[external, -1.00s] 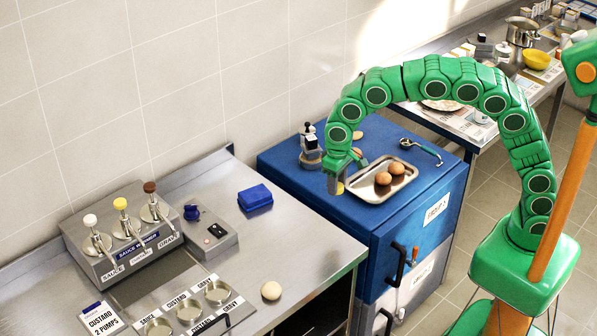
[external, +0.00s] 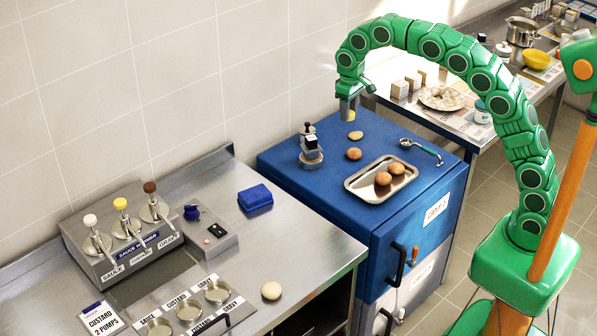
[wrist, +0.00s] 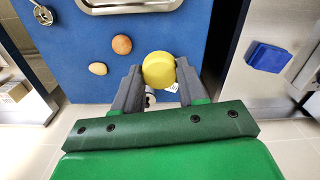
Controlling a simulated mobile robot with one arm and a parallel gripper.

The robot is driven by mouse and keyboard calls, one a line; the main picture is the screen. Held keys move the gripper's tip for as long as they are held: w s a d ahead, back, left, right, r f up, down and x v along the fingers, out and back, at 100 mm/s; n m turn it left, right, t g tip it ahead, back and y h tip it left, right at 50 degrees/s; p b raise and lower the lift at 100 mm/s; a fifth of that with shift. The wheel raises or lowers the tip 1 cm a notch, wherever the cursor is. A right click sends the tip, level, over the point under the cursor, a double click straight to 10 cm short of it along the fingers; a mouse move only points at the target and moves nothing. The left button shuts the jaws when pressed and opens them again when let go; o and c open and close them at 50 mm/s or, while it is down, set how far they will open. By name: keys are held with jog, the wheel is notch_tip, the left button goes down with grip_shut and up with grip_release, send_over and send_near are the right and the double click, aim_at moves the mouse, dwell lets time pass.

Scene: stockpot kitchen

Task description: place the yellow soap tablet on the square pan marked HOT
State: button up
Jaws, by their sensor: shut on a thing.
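My gripper (external: 349,106) is shut on the yellow soap tablet (wrist: 159,69), a round yellow disc held between the two fingertips. In the external view a small bit of the tablet (external: 351,115) shows below the jaws. The gripper is raised above the back part of the blue cabinet top (external: 290,160). I cannot make out a square pan marked HOT in either view.
A metal tray (external: 358,190) with two brown eggs is on the blue top, near a dark-handled tool (external: 310,150), a ladle (external: 420,148) and two loose egg-like objects. A steel counter with a sauce warmer (external: 120,245) is at left. A cluttered table stands behind.

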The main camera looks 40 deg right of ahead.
jog(key=shift+w+d+f, duration=0.1)
jog(key=shift+w+d, duration=0.05)
jog(key=shift+w, duration=0.4)
jog(key=w+a+f, duration=0.2)
jog(key=w+f, duration=0.2)
jog(key=w, duration=0.4)
send_over(311, 138)
jog(key=shift+s+d+f, duration=0.1)
jog(key=shift+f, duration=1.15)
jog(key=shift+d+f, duration=0.1)
jog(key=shift+f, duration=1.1)
jog(key=shift+f, duration=0.1)
jog(key=shift+w+a+f, duration=0.1)
jog(key=shift+w+f, duration=0.2)
jog(key=shift+f, duration=1.45)
jog(key=shift+f, duration=0.15)
jog(key=o, duration=1)
